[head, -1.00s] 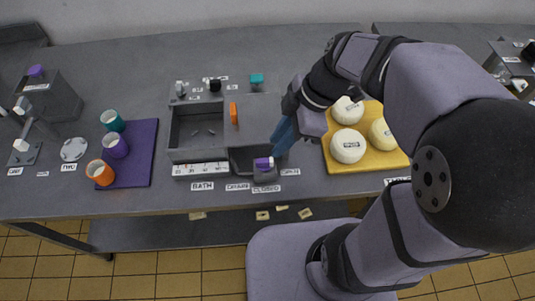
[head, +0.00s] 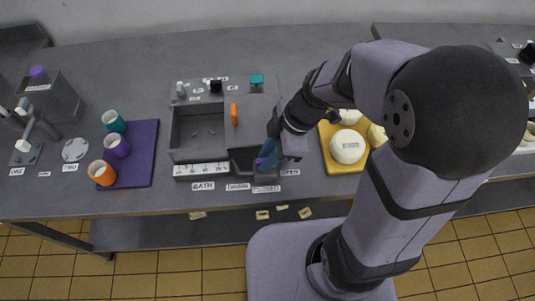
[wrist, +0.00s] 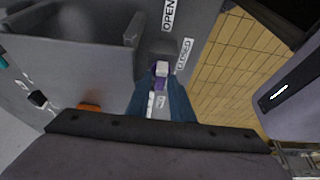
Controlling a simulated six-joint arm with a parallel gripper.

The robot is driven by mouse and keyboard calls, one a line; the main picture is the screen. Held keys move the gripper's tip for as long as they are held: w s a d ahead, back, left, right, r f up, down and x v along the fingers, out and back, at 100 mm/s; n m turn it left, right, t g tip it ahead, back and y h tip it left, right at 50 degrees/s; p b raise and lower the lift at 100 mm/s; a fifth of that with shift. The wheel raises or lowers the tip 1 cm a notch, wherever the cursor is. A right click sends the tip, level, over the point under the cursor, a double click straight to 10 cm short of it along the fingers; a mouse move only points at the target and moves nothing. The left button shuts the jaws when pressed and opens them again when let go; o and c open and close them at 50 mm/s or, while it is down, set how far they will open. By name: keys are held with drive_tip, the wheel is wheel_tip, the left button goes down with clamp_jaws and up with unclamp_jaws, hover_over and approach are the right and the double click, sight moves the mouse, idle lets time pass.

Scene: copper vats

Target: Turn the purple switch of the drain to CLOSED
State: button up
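The purple switch (head: 259,162) of the drain sits at the front right of the grey vat, by the CLOSED label (head: 266,189). Much of it is hidden by my gripper (head: 270,151), whose blue fingers have come down to it. In the wrist view the switch (wrist: 160,83), purple with a pale top, lies between the two fingertips. I cannot tell whether the fingers press on it. The OPEN label (wrist: 169,14) and the CLOSED label (wrist: 184,57) show beyond it, and part of another label shows between the fingers.
The grey vat (head: 172,135) has an orange handle (head: 234,114) on its right side. A yellow board (head: 330,160) with round white pieces lies right, under my arm. A purple mat (head: 140,172) with cups is left. The counter's front edge is close.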

drive_tip(key=shift+f, duration=0.1)
clamp_jaws()
drive_tip(key=shift+m+b, duration=0.3)
drive_tip(key=m+t+b, duration=0.1)
drive_tip(key=m, duration=0.1)
drive_tip(key=shift+s+m, duration=0.1)
drive_tip(key=shift+m, duration=0.2)
drive_tip(key=m+t+b, duration=0.1)
drive_tip(key=m, duration=0.1)
drive_tip(key=m+t+h+b, duration=0.1)
drive_tip(key=m+b, duration=0.1)
drive_tip(key=m, duration=0.1)
drive_tip(key=shift+s+a, duration=0.15)
drive_tip(key=shift+m, duration=0.5)
unclamp_jaws()
